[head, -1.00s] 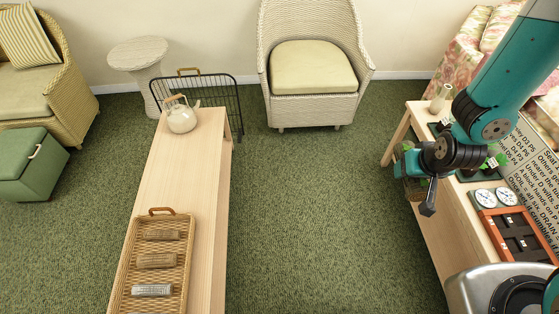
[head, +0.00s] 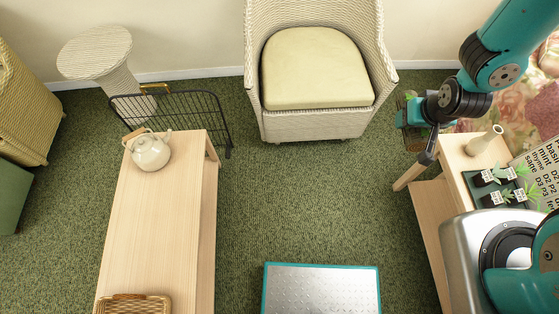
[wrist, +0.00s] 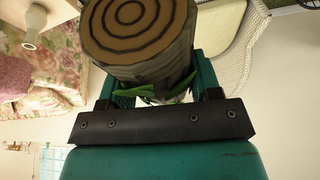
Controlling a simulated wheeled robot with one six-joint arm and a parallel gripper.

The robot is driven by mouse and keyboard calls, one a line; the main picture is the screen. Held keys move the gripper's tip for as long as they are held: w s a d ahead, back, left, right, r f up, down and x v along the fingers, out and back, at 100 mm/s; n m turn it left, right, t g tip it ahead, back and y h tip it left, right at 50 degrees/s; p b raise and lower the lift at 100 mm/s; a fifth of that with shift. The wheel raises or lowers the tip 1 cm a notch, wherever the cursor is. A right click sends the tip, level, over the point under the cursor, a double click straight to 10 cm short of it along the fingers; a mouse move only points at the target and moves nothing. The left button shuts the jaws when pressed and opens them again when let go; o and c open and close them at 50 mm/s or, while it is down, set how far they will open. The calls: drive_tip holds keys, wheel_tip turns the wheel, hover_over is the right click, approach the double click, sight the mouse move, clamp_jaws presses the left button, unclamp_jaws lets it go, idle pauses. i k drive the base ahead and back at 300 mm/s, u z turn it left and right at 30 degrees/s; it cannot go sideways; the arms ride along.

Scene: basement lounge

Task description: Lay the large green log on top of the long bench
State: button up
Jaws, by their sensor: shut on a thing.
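My gripper (wrist: 152,100) is shut on the large log (wrist: 140,32) in the wrist view. The log's round end shows brown rings, and its bark is dark green-brown with green leaves near the jaws. In the head view my gripper (head: 412,118) is at the upper right, past the far end of the right-hand table. The log there is mostly hidden by the gripper and hard to make out. The long bench (head: 150,215) is pale wood and stands at the left, well apart from the log. A cream teapot (head: 151,150) stands on its far end.
A wicker basket (head: 134,304) is on the bench's near end; the bench's middle is bare. A black wire rack (head: 205,118) stands behind the bench. A wicker armchair (head: 312,125) is at the back. The right-hand table (head: 456,160) holds a vase and potted herbs.

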sight(135, 250)
drive_tip(key=i, duration=1.35)
drive_tip(key=u, duration=4.3)
